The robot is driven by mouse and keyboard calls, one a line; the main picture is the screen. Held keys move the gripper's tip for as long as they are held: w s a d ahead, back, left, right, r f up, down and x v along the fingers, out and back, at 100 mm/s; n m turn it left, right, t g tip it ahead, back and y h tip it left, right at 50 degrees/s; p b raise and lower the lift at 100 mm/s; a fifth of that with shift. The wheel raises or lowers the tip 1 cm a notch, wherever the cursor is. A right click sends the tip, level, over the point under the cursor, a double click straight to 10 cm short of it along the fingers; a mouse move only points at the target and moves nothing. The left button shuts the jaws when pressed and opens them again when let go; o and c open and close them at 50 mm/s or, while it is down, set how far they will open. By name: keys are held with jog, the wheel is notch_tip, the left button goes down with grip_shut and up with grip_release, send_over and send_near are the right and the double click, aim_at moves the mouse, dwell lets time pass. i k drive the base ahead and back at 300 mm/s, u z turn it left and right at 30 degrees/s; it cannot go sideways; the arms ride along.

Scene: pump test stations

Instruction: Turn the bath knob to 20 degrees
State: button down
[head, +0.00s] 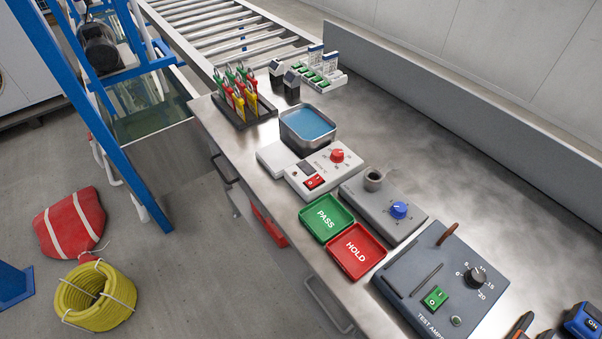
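The bath (283,127) is a grey, open-topped metal tank of blue liquid, set on the bench. In front of it is a white control box (300,187) with a red knob (337,155), a red rocker switch (314,181) and a small dark display (305,167). Dial marks ring the red knob, but they are too small to read, so I cannot tell its setting. My gripper is not in view.
A clip rack (262,110) is behind.

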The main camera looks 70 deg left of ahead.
aim_at(337, 156)
jog(key=u, duration=1.35)
jog(key=i, duration=0.15)
jog(key=u, duration=0.2)
jog(key=k, duration=1.05)
jog(key=u, duration=0.7)
jog(key=i, duration=1.25)
jog(key=z, duration=0.3)
